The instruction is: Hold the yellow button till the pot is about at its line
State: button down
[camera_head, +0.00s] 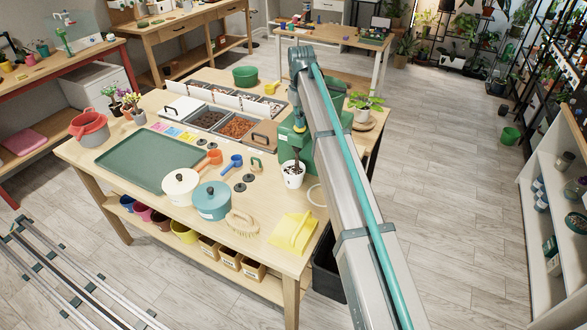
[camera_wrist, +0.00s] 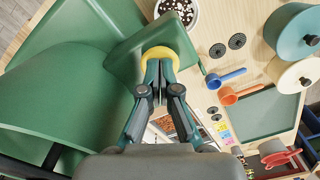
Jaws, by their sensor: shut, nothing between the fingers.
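The yellow button (camera_wrist: 158,51) sits on top of the green dispenser (camera_wrist: 122,52) in the wrist view. The dispenser also shows in the head view (camera_head: 289,141), partly behind my arm. My gripper (camera_wrist: 158,64) is shut and empty, its fingertips overlapping the button; I cannot tell how far it is pressed. The white pot (camera_head: 293,179) stands upright below the dispenser's front, with dark material showing in it. In the wrist view the pot (camera_wrist: 192,24) is cut by the top edge and shows dark soil with white specks. I cannot make out its line.
A blue lidded pot (camera_head: 211,201), a cream lidded pot (camera_head: 180,188), a brush (camera_head: 242,223) and a yellow dustpan (camera_head: 292,232) stand nearby on the table. A blue scoop (camera_head: 232,163) and an orange scoop (camera_head: 208,160) lie left of the pot. The green tray (camera_head: 140,161) is bare.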

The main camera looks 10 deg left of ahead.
notch_tip(320, 180, up, 5)
jog(key=p, duration=0.2)
jog(key=shift+p, duration=0.4)
jog(key=shift+a, duration=0.1)
